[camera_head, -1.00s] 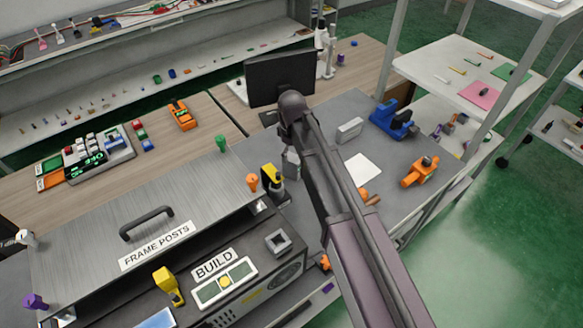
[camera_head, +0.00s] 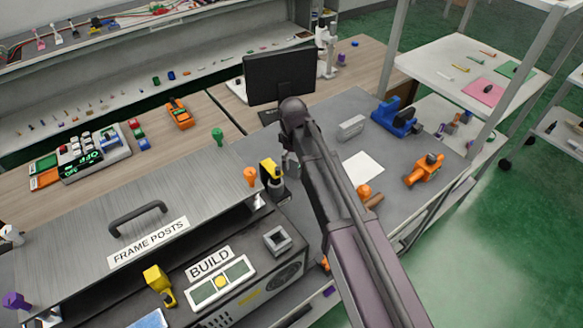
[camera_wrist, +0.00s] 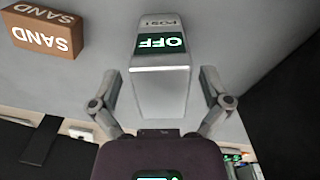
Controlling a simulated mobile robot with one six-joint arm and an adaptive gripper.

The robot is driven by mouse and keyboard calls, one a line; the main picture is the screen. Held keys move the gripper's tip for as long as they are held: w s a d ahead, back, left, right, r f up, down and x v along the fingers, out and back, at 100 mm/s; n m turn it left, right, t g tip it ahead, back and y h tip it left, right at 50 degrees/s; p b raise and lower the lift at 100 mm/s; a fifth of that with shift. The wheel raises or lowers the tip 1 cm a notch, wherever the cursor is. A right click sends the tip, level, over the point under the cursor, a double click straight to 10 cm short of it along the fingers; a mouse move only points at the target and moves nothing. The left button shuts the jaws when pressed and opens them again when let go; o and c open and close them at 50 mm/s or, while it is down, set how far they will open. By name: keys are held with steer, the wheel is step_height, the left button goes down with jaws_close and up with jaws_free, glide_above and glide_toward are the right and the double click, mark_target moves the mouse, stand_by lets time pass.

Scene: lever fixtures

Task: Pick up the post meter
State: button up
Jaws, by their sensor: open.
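The post meter (camera_wrist: 163,85) is a grey box with a sloped top, marked POST, and a green-lit display reading OFF. In the wrist view it stands between the two spread fingers of my gripper (camera_wrist: 160,73), which is open. A gap shows between each finger and the meter's sides, so I see no grip on it. In the head view my gripper (camera_head: 289,160) is small and partly covered by my arm, beside the yellow-and-black tool. I cannot make out the meter clearly there.
A brown SAND block (camera_wrist: 43,30) lies near the meter in the wrist view. In the head view, a yellow-topped black tool (camera_head: 272,180), an orange-topped post (camera_head: 250,177), a grey block (camera_head: 352,126) and a white sheet (camera_head: 362,168) are nearby. A black monitor (camera_head: 281,78) stands behind.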

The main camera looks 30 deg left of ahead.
steer(key=shift+f, duration=0.5)
jaws_close()
stand_by(0.4)
